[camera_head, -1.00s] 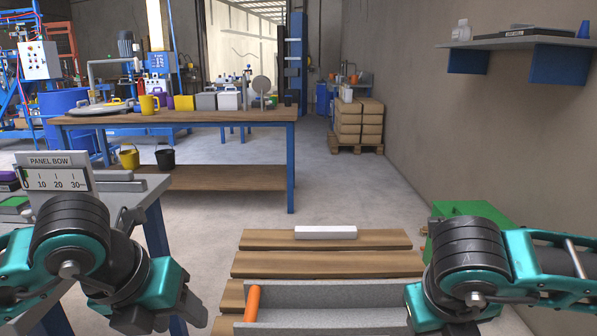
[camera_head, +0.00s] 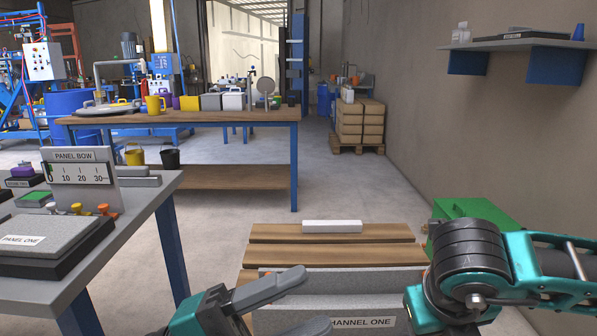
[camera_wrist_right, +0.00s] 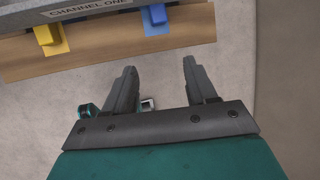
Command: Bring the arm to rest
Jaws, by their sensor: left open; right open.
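My left gripper (camera_head: 312,298) comes in at the bottom of the head view. Its two grey fingers are spread apart with nothing between them, in front of or over the grey channel (camera_head: 375,283) marked CHANNEL ONE. I cannot tell whether it touches the channel. My right arm (camera_head: 470,265) is bent at the right edge, and its gripper is out of the head view. In the right wrist view the right gripper (camera_wrist_right: 160,72) is open and empty above the grey floor, apart from the wooden slat and channel at the top.
A wooden slatted pallet (camera_head: 330,254) bears the channel and a white bar (camera_head: 332,227). A green box (camera_head: 475,212) stands beside my right arm. A grey bench (camera_head: 130,212) at left carries PANEL ONE (camera_head: 50,232) and a PANEL BOW gauge (camera_head: 85,180).

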